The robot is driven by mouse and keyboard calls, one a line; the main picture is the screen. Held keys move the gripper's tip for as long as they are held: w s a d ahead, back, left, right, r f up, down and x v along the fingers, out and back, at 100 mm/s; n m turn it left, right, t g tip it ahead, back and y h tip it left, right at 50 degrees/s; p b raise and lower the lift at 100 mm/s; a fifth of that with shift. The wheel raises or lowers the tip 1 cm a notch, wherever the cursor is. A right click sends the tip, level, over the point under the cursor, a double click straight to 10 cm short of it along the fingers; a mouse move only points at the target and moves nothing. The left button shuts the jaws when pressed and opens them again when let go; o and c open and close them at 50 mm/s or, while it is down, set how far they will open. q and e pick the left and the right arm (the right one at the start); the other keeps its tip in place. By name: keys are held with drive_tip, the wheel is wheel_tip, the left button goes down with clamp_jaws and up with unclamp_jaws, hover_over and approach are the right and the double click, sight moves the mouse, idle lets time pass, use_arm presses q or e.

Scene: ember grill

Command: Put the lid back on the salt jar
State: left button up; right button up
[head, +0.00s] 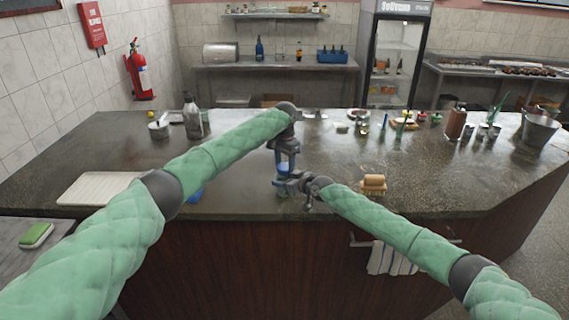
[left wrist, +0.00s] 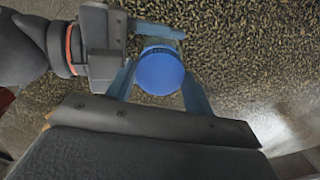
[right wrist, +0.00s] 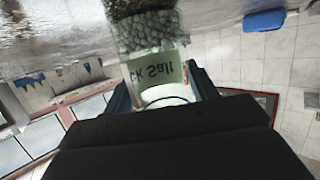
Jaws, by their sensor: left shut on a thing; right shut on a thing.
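The round blue lid (left wrist: 160,72) sits between the fingers of my left gripper (left wrist: 158,90), which is shut on it. The salt jar (right wrist: 152,72), clear with a pale label reading "ck Salt" and coarse grey grains at its base, is held between the fingers of my right gripper (right wrist: 160,90). In the head view my left gripper (head: 285,165) points down directly above my right gripper (head: 290,184), near the counter's front edge. The jar's mouth is hidden, so I cannot tell whether the lid touches it.
The dark counter (head: 240,205) carries a white board (head: 98,188) at left and a brush with a wooden block (head: 374,184) right of my grippers. A blue item (head: 194,195) lies partly behind my left arm. Bottles and bowls stand farther back; the middle right is fairly clear.

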use_arm(q)
drive_tip(key=shift+f, duration=0.35)
use_arm(e)
clamp_jaws()
use_arm(q)
drive_tip(key=m, duration=1.5)
drive_tip(key=shift+w+a, duration=0.1)
drive_tip(key=m, duration=0.8)
drive_tip(key=shift+w, duration=0.1)
drive_tip(key=m, duration=0.7)
drive_tip(key=shift+m, duration=0.3)
use_arm(e)
drive_tip(key=shift+f, duration=0.1)
